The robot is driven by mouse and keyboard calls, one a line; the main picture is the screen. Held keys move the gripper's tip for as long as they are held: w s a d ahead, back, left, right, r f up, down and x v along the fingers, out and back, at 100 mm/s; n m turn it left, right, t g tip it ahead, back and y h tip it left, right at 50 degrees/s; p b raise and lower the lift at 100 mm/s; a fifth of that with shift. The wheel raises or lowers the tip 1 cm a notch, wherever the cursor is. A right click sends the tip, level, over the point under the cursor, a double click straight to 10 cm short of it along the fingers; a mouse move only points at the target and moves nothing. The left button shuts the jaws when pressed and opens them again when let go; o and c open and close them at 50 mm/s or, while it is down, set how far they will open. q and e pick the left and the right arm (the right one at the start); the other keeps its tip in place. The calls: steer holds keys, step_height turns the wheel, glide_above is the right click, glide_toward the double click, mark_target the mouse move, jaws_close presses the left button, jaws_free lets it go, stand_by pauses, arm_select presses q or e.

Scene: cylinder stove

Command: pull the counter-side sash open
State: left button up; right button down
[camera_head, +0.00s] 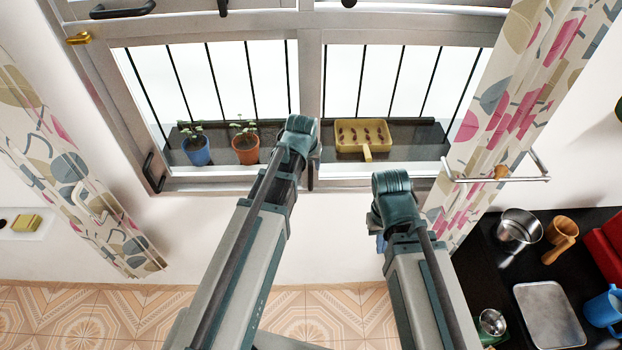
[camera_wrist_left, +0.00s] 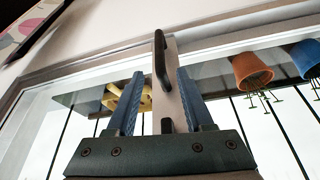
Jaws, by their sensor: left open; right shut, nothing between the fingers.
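The counter-side sash (camera_head: 390,182) is the right half of the window, with dark bars seen through its glass; it looks closed or nearly so. A black upright handle (camera_wrist_left: 160,62) on the middle stile stands between and just beyond the fingertips of my left gripper (camera_wrist_left: 158,80). The gripper is open, and no grip on the handle shows. In the head view my left wrist covers those fingers and most of the handle (camera_head: 311,172). My right gripper (camera_head: 380,243) is shut and empty, low in front of the wall below the sash, mostly hidden by its wrist.
Behind the glass are a blue pot (camera_head: 197,151), an orange pot (camera_head: 246,149) and a yellow tray (camera_head: 349,151). Curtains hang at the left (camera_head: 75,150) and right (camera_head: 510,100). A rail (camera_head: 525,179) and the dark counter (camera_head: 482,262) with several kitchen items lie right.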

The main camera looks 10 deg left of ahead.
mark_target(311, 177)
arm_select(q)
steer(key=b+x, duration=1)
steer(key=x, duration=0.2)
steer(key=shift+f, duration=0.1)
jaws_close()
steer(key=shift+s, duration=0.1)
stand_by(1.0)
